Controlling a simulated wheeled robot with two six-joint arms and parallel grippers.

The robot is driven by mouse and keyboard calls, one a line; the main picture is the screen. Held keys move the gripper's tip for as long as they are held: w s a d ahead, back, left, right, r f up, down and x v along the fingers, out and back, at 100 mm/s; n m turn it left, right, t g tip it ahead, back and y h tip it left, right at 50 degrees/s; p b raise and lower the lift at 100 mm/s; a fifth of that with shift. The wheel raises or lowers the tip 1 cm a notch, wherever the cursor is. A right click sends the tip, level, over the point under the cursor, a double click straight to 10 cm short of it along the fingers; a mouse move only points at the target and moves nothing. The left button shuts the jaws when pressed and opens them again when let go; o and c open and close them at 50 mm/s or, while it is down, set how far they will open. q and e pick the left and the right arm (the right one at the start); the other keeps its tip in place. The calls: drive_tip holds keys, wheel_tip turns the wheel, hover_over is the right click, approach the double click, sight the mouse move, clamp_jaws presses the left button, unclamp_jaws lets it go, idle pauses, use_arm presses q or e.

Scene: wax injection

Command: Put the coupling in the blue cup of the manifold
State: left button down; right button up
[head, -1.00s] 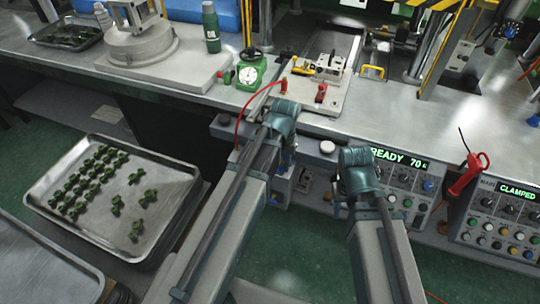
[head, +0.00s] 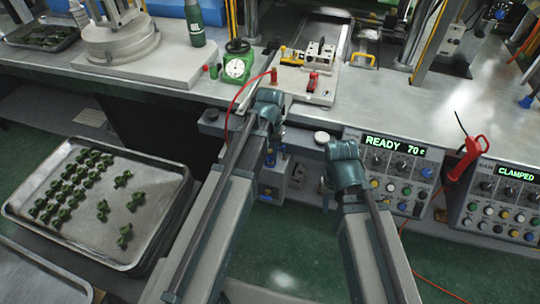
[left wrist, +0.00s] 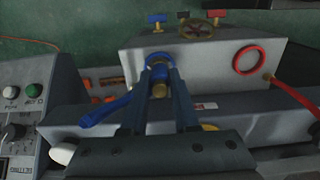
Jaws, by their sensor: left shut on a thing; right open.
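My left gripper (left wrist: 162,82) is shut on a small coupling (left wrist: 158,92), brass and blue, between its fingertips in the left wrist view. The fingertips are at the blue cup (left wrist: 158,55) on the front of the pale manifold (left wrist: 222,52). The fingers partly hide the cup; I cannot tell if the coupling is inside it. A red ring-shaped cup (left wrist: 249,60) is to the right. In the head view the left gripper (head: 271,152) points down before the bench front, with the manifold (head: 285,178) below. My right gripper (head: 326,200) is open and empty, before the control panel.
A blue bar (left wrist: 105,108) sticks out left of the fingers; a red one (left wrist: 295,95) is at right. A red hose (head: 236,105) curves beside my left arm. Control panels (head: 392,170) line the bench front at right. A tray of green parts (head: 150,167) is at left.

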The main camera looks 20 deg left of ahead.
sight(270, 150)
use_arm(q)
drive_tip(key=c, duration=0.7)
unclamp_jaws()
wheel_tip(270, 150, up, 12)
drive_tip(key=p, duration=1.2)
drive_tip(key=s+d+m, duration=0.1)
drive_tip(key=s+d, duration=0.2)
drive_tip(key=s, duration=0.1)
drive_tip(key=s+d+m, duration=0.1)
drive_tip(key=s+d, duration=0.3)
drive_tip(key=s, duration=0.1)
drive_tip(key=s+d+m+y, duration=0.1)
drive_tip(key=s+d, duration=0.2)
drive_tip(key=s, duration=0.2)
drive_tip(key=shift+s+d+r, duration=0.1)
drive_tip(key=shift+s+d, duration=0.05)
drive_tip(key=shift+d, duration=0.1)
